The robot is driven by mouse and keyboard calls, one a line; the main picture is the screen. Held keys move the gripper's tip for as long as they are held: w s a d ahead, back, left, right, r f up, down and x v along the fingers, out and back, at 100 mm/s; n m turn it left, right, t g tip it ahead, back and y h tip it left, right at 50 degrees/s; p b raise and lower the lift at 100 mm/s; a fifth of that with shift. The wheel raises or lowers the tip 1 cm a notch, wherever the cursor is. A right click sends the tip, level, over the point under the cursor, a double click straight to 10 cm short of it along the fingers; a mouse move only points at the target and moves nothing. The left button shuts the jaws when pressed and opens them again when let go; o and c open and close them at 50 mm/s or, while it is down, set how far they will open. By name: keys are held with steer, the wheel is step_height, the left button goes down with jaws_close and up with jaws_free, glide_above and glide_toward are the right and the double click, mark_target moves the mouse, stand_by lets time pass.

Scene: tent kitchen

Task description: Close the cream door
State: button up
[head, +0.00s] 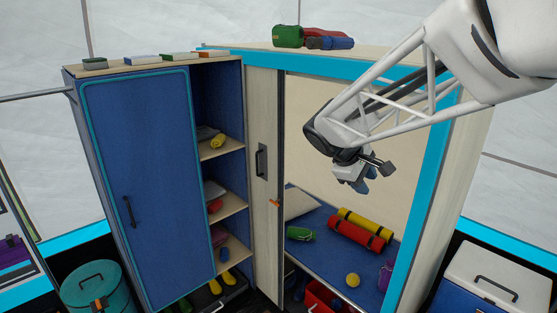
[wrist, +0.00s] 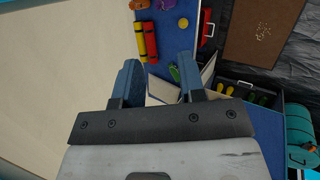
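The cream door (head: 265,130) is in the head view, left of the tall cream compartment's opening. It stands open beside the blue cabinet's shelves and looks narrow from this angle. A dark handle (head: 261,160) is on its face, with a small orange piece below it. My gripper (head: 362,184) hangs in front of the opening, to the right of the door and clear of it. In the wrist view my gripper (wrist: 162,78) has its two blue fingers apart, with nothing visibly held. I cannot tell whether the pale shape between them is part of the door.
The blue cabinet (head: 140,170) with open shelves stands left. The compartment's cyan frame (head: 425,190) is right of my gripper. Inside, a blue shelf (head: 320,220) holds red and yellow rolls (head: 357,236) and a yellow ball (head: 353,280). A teal bin (head: 90,290) and a white-lidded cooler (head: 495,272) stand low outside.

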steer(key=w+a+f+n+t+h, duration=0.15)
steer(key=w+a+n, duration=0.3)
steer(key=w, duration=0.95)
steer(key=n+t+h, duration=0.2)
steer(key=n+t, duration=0.9)
steer(key=n, duration=0.4)
glide_toward(257, 159)
steer(key=x, duration=0.2)
steer(key=shift+w, duration=0.4)
steer(key=shift+x, duration=3.9)
steer(key=shift+c, duration=0.3)
jaws_close()
